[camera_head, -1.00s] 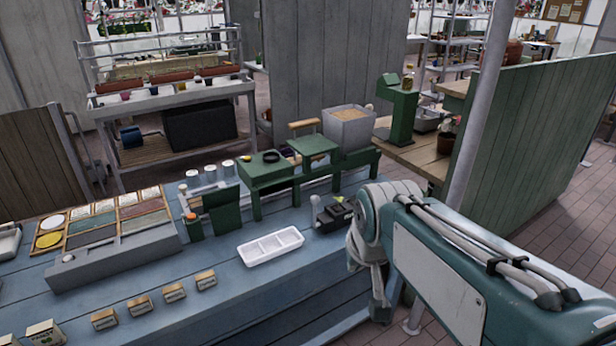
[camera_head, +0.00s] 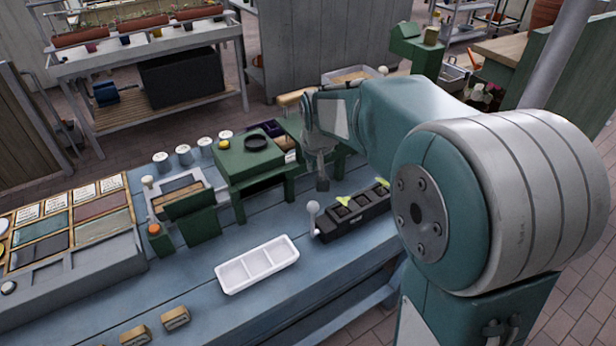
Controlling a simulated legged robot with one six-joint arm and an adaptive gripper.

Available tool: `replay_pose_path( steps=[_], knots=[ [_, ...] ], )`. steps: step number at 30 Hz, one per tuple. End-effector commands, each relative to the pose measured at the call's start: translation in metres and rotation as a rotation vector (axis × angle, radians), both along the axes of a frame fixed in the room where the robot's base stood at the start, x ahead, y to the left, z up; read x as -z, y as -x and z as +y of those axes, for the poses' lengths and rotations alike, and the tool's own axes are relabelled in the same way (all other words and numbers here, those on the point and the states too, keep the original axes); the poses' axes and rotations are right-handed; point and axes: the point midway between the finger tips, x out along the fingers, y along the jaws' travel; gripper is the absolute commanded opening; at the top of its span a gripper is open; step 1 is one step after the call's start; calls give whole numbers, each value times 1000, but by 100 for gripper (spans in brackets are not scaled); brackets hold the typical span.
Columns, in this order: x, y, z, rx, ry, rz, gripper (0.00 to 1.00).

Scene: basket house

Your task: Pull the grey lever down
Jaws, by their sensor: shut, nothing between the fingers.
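My gripper (camera_head: 322,186) points downward, shut and empty. It shows just above the lever's knob in the picture, apart from it, in front of the green stands. Its fingers are small in the view, and the exact distance to the lever is hard to tell.
A white three-part tray (camera_head: 257,266) lies left of the lever. Green stands (camera_head: 250,160) rise behind it. Yellow-green pieces sit on the black block.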

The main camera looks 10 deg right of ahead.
Motion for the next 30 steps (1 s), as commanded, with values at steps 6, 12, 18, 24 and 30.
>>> replay_pose_path(
  steps=[6, 12, 18, 24, 30],
  knots=[
    [1, -2, 1, 0, 0, 1, 0],
    [4, -3, 0, 1, -1, 2, 0],
    [27, -11, -1, 1, -1, 7, 0],
    [60, -25, -1, 0, -1, 6, 0],
    [86, -35, -1, 0, 0, 4, 0]
  ],
)
